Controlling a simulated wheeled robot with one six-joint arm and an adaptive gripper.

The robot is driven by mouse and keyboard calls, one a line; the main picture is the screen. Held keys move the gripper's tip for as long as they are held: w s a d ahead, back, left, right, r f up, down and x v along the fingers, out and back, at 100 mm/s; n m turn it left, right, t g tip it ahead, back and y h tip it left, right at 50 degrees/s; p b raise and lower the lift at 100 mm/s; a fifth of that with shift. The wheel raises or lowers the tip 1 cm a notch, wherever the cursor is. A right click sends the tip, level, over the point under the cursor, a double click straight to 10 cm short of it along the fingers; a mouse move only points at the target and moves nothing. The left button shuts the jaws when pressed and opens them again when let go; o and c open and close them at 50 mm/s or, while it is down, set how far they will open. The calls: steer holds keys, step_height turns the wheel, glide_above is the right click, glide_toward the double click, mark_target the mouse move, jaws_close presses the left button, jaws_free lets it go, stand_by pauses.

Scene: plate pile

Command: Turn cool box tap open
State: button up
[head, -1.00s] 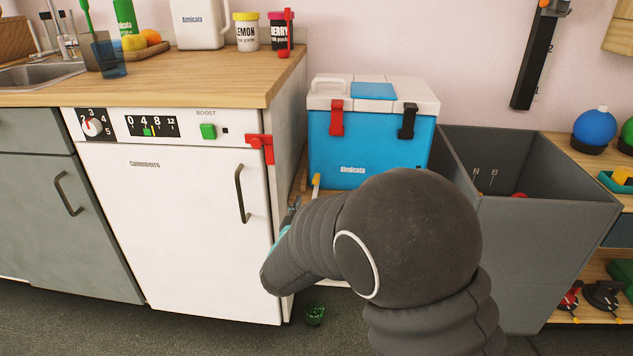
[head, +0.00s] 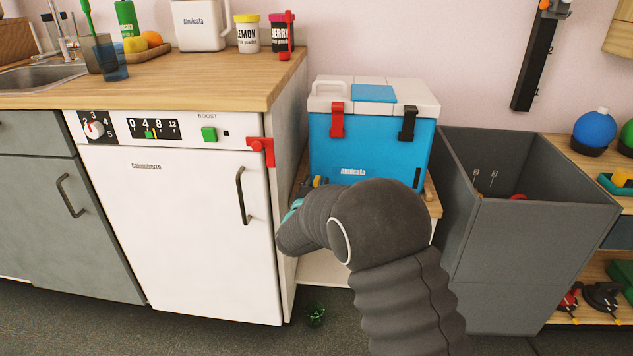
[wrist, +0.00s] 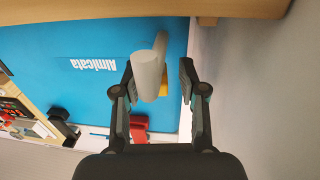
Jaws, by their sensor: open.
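The blue cool box (head: 366,150) with a white lid stands on a low wooden surface between the white appliance and the grey bin. Its blue front (wrist: 88,45) fills much of the wrist view, with the lettering upside down. The tap (wrist: 150,75), a pale grey rounded piece with yellow beside it, sticks out from this front. My gripper (wrist: 157,76) is open, with one finger on either side of the tap; I cannot tell whether either touches it. In the head view my own arm hides most of the gripper, and only a little yellow shows near it.
The white appliance (head: 190,230) with a red latch (head: 261,151) stands close left of my gripper. The grey bin (head: 540,235) is at the right. A small green object (head: 315,315) lies on the floor. A wooden edge (wrist: 150,12) runs close to the tap.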

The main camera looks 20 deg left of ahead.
steer(key=shift+w, duration=0.65)
jaws_close()
steer(key=shift+f+b, duration=0.15)
steer(key=shift+b, duration=0.3)
steer(key=shift+n+y+b, duration=0.3)
steer(key=shift+y+b, duration=0.2)
steer(key=shift+n+y+b, duration=0.3)
steer(key=shift+y+b, duration=0.25)
steer(key=shift+y, duration=0.05)
